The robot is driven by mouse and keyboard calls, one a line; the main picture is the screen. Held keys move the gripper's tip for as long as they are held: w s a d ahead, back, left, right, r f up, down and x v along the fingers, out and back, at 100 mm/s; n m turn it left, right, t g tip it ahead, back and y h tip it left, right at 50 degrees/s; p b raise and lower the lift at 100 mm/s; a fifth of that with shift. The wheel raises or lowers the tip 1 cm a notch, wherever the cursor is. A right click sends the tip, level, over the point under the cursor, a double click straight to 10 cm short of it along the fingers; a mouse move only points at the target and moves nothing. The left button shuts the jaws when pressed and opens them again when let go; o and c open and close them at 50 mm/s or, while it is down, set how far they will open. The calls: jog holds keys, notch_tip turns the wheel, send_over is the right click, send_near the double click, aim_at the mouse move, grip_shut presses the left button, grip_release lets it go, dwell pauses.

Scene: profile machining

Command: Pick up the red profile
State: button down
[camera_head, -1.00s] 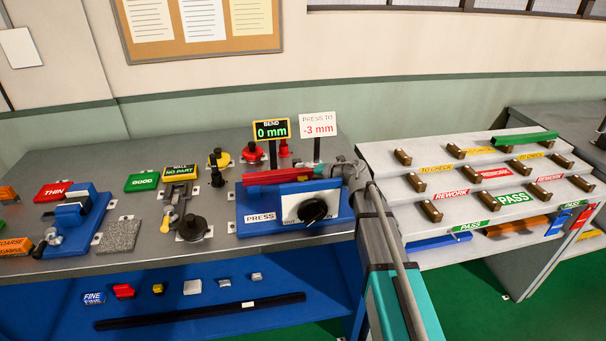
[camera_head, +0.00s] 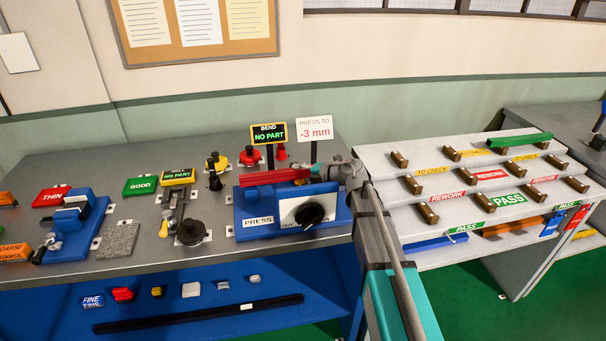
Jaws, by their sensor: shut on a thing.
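The red profile (camera_head: 270,177) is a long bar held lengthwise just above the blue press fixture (camera_head: 238,212). My gripper (camera_head: 318,172) comes in from the right and is shut on the profile's right end. My wrist partly hides that end and the fingertips. The bend display (camera_head: 269,133) above the press reads NO PART. The sign (camera_head: 314,127) beside it reads PRESS TO -3 mm.
A black dial (camera_head: 309,212) sits on the press front, and red clamps (camera_head: 249,156) stand behind it. A stepped rack (camera_head: 450,205) to the right carries a green profile (camera_head: 519,140). The left bench holds other fixtures.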

jog(key=shift+r+p, duration=3.95)
jog(key=shift+r, duration=0.35)
jog(key=shift+s+a, duration=0.1)
jog(key=shift+s, duration=0.05)
